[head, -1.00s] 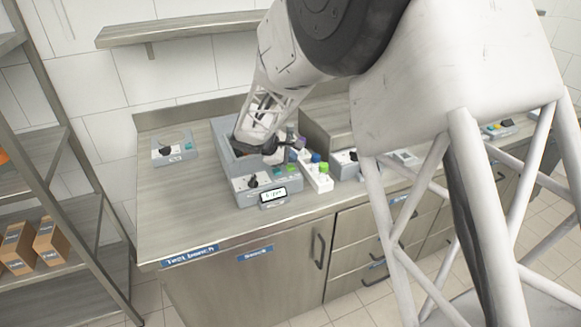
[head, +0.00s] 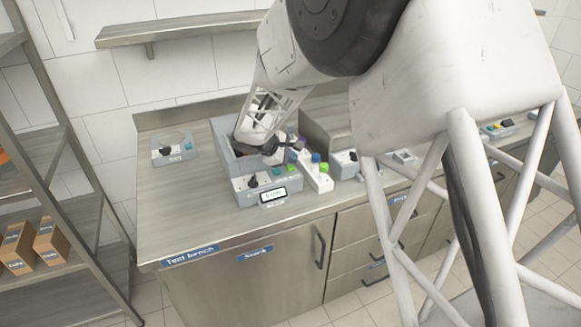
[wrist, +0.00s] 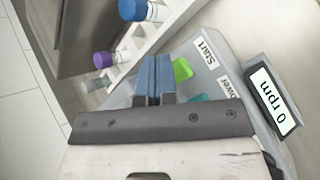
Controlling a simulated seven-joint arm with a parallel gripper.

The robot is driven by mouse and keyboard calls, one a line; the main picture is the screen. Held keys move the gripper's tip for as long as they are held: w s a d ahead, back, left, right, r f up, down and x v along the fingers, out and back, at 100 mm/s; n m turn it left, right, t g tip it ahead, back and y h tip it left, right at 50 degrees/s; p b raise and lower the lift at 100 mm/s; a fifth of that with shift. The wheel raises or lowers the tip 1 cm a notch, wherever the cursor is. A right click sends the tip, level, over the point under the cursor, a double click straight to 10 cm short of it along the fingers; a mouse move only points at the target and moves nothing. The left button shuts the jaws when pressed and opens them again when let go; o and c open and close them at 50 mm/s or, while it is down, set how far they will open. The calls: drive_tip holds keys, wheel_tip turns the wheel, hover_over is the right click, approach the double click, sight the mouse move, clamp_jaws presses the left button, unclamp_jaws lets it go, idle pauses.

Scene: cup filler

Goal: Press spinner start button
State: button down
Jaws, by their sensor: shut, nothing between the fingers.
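The spinner (head: 258,184) is a grey box on the bench with a black knob on its front panel. Its start button (wrist: 182,69) is green, beside the "Start" label, just right of my fingertips in the wrist view. A teal button (wrist: 201,98) by the "Power" label is partly hidden by my gripper. The display (wrist: 272,97) reads 0 rpm. My gripper (wrist: 155,70) is shut and empty, its blue fingers over the panel's edge beside the start button. I cannot tell whether they touch the panel. In the head view my gripper (head: 274,157) is above the spinner.
A white rack (head: 318,180) with blue-, green- and purple-capped vials stands close right of the spinner. A grey device (head: 174,150) sits at the bench's back left. Another device (head: 345,162) is right of the rack.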

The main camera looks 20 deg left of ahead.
sight(291, 167)
drive_tip(key=shift+f, duration=0.85)
idle(1.0)
drive_tip(key=shift+r, duration=0.9)
drive_tip(key=shift+r, duration=0.1)
idle(0.3)
drive_tip(key=shift+r, duration=2.4)
drive_tip(key=shift+d, duration=0.1)
